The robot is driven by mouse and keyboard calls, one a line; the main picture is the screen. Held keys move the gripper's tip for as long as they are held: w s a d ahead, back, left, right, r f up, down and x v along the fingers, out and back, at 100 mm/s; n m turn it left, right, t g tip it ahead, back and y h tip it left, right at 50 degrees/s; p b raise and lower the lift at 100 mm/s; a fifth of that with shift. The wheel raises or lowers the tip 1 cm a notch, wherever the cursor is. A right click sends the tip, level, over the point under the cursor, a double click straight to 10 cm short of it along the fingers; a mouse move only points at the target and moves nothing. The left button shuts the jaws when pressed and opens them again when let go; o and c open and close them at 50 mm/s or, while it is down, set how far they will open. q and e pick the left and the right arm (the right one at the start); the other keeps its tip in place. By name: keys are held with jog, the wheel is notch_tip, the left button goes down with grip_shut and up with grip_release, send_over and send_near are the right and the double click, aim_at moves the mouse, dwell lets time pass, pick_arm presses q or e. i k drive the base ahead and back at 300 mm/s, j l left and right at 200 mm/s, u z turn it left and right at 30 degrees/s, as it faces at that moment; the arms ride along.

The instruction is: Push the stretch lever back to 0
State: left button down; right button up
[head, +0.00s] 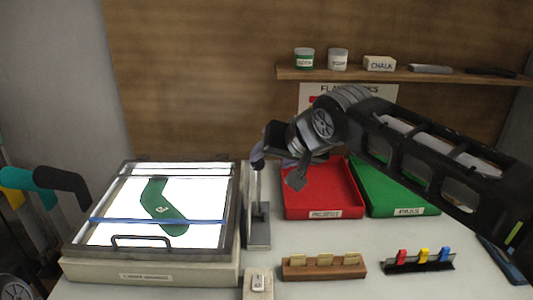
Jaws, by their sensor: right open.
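The stretch lever (254,188) stands nearly upright on a grey metal base (259,232), just right of the light box. Its purple-grey knob (257,157) is at the top, partly covered by my right gripper. My right gripper (278,168) reaches in from the right, with its fingers spread and pointing down. One finger is close to the knob; I cannot tell if they touch. A green sock (163,208) lies on the lit light box (120,200) under a hinged frame. No scale mark on the lever is readable. My left gripper is not in view.
A red tray (322,205) and a green tray (408,203) marked PASS lie behind and right. In front are a wooden block with tan pieces (324,272), a rack of coloured clips (420,265) and a small counter (258,282). A shelf (400,75) holds jars and chalk.

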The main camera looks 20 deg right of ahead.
aim_at(258, 188)
jog(key=k+l, duration=0.15)
jog(key=k, duration=0.35)
jog(key=k+l, duration=0.2)
jog(key=k, duration=0.25)
